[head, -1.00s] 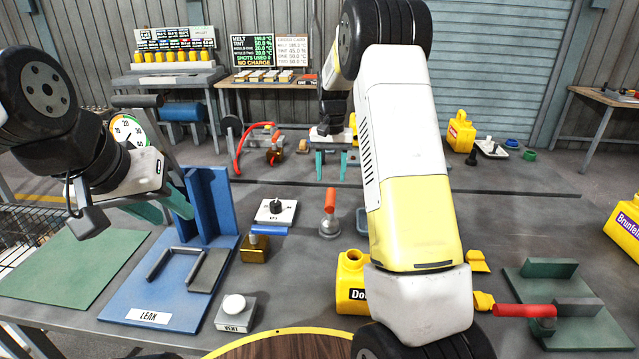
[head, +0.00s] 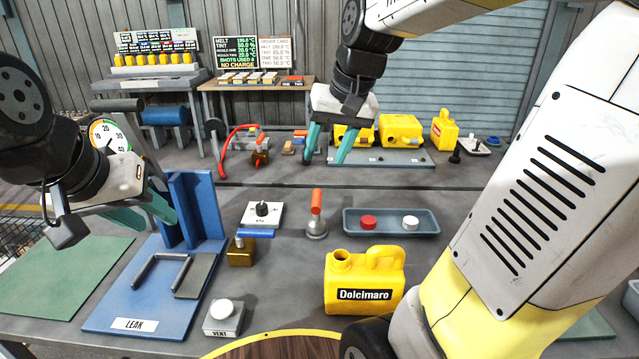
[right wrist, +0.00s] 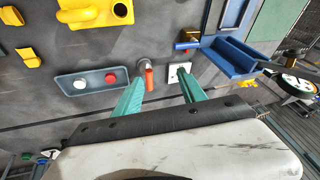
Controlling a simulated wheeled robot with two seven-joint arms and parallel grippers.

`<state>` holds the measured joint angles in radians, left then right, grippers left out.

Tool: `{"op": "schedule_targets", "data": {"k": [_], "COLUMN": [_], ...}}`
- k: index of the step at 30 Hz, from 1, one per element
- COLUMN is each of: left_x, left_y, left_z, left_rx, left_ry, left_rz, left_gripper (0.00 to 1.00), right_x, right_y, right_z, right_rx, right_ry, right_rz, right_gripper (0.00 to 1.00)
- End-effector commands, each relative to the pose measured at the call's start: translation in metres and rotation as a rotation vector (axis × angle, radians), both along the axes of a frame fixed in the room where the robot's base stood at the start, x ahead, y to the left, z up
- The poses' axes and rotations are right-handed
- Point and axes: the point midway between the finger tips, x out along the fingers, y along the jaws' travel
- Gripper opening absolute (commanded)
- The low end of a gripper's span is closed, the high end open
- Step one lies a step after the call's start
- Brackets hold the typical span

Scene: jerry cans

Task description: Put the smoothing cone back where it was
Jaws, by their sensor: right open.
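The tool that looks like the smoothing cone, grey metal with an orange-red handle (head: 316,204), stands upright on the grey bench between the white switch plate and the blue-grey tray. It also shows in the right wrist view (right wrist: 149,77), between and beyond the fingertips. My right gripper (head: 328,152) is open and empty, its teal fingers pointing down above the back of the bench, behind the cone and apart from it. My left gripper (head: 158,221) is open beside the upright blue plate at the left, with nothing seen between its fingers.
A yellow Dolcimaro can (head: 364,282) stands in front of the tray (head: 391,232), which holds a red and a white cap. A brass block (head: 241,252) and white switch plate (head: 262,214) are left of the cone. Yellow cans (head: 400,131) stand on a back plate.

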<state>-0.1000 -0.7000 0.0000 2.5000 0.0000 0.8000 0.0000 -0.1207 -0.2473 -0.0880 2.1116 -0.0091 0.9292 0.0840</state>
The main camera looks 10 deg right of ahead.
Motion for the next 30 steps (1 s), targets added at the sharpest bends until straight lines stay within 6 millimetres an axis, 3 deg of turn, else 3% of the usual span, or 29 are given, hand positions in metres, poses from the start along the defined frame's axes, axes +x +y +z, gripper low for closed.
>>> {"op": "schedule_targets", "data": {"k": [1,6,12,30], "left_x": [0.000,0.000,0.000,0.000], "left_y": [0.000,0.000,0.000,0.000], "left_z": [0.000,0.000,0.000,0.000], "left_rx": [0.000,0.000,0.000,0.000], "left_ry": [0.000,0.000,0.000,0.000], "left_rz": [0.000,0.000,0.000,0.000], "left_gripper": [0.36,0.36,0.36,0.36], "right_x": [-0.023,-0.079,-0.114,-0.120], "right_y": [0.003,0.012,0.018,0.019], "right_z": [0.003,-0.003,-0.016,-0.019], "right_rx": [0.001,-0.013,-0.031,-0.036], "right_ry": [-0.037,-0.137,-0.205,-0.217], "right_rz": [0.015,0.066,0.097,0.104], "right_gripper": [0.48,0.48,0.48,0.48]}}
